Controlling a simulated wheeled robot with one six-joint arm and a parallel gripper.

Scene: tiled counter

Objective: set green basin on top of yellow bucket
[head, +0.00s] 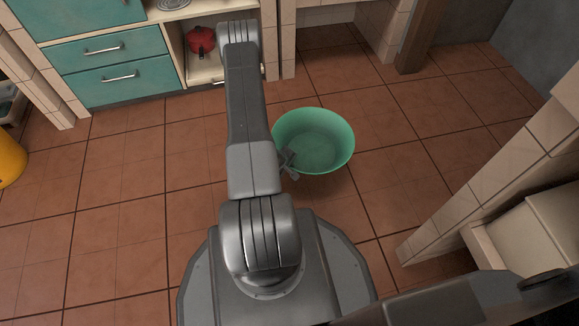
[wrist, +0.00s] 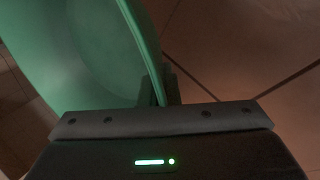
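The green basin (head: 318,135) is right of my arm in the head view, open side up; I cannot tell whether it touches the floor. Its wall and rim also fill the upper left of the wrist view (wrist: 90,50). My gripper (head: 288,162) is at the basin's near left rim. In the wrist view its fingers (wrist: 159,92) are close together with the rim between them, so it looks shut on the rim. The yellow bucket (head: 10,160) is at the far left edge of the head view, partly cut off.
Brown floor tiles (head: 115,210) are clear between my arm and the bucket. Teal drawers (head: 120,72) and a shelf with a red pot (head: 201,41) stand at the back left. A tiled wall (head: 500,170) is at the right, and a wooden post (head: 420,35) is behind.

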